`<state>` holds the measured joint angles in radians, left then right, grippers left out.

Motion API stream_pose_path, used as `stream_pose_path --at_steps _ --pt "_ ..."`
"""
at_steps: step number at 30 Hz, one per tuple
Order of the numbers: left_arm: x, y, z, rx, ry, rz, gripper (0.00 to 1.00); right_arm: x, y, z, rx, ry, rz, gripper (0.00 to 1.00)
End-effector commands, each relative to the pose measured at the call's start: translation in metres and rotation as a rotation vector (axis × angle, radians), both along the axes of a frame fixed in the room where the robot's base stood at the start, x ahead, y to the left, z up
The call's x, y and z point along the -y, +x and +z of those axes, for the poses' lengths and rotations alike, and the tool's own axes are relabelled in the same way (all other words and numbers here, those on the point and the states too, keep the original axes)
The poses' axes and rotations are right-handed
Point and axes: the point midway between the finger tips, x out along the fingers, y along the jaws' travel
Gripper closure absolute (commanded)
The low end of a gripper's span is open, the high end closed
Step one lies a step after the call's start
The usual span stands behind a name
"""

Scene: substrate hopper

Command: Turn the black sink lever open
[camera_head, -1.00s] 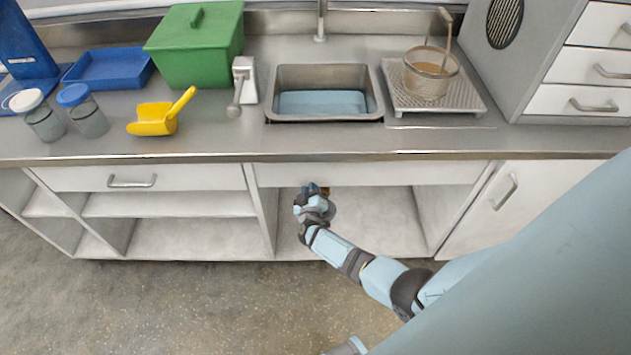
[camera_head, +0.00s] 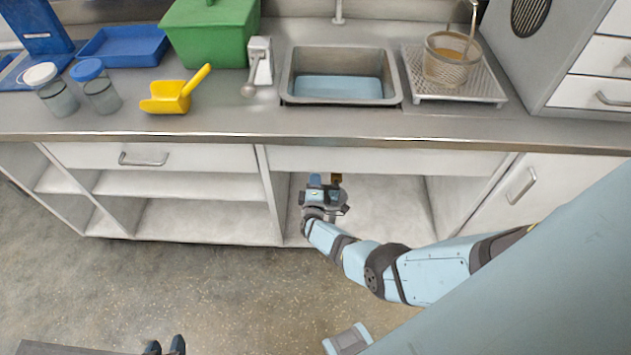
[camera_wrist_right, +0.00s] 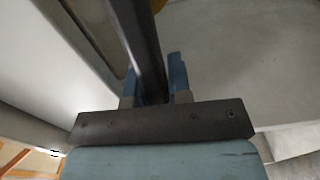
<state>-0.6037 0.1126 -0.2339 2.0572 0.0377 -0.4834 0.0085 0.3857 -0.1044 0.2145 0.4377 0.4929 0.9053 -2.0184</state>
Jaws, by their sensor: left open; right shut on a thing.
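The black lever (camera_wrist_right: 138,45) shows in the right wrist view as a long dark bar. It runs from the top edge down between the two blue fingers of my right gripper (camera_wrist_right: 153,82), which is shut on it. In the head view my right gripper (camera_head: 316,182) is in the open cabinet under the sink (camera_head: 340,100). A small brass-coloured part (camera_head: 336,180) shows beside it. The lever cannot be made out clearly there. My left gripper (camera_head: 165,346) shows only its two dark fingertips at the bottom left edge, apart and empty, over the floor.
The cabinet's side walls and the counter's front edge (camera_head: 330,142) enclose my right gripper. A white cabinet door (camera_head: 515,195) is to the right. On the counter stand a green box (camera_head: 208,35), a yellow scoop (camera_head: 170,97), jars and a basket (camera_head: 447,65).

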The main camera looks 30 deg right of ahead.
Motion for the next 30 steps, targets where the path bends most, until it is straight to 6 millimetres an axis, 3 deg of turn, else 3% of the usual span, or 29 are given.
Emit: stream_pose_path --at_steps 21,22,25,30 --pt "-0.0032 -0.0012 -0.0022 0.005 0.015 -0.014 0.57 0.0 0.0008 -0.0046 -0.04 -0.067 0.0 1.0" --pt "-0.0032 -0.0014 -0.0023 0.005 0.015 -0.014 0.57 0.0 0.0008 -0.0046 -0.04 -0.067 0.0 0.76" --pt "-0.0029 -0.0017 -0.0026 0.004 0.014 -0.013 0.57 0.0001 0.0007 -0.0046 -0.039 -0.066 0.0 0.55" --pt "-0.0015 -0.0014 -0.0022 0.004 0.01 -0.01 0.57 0.0003 0.0004 -0.0048 -0.039 -0.066 0.0 0.55"
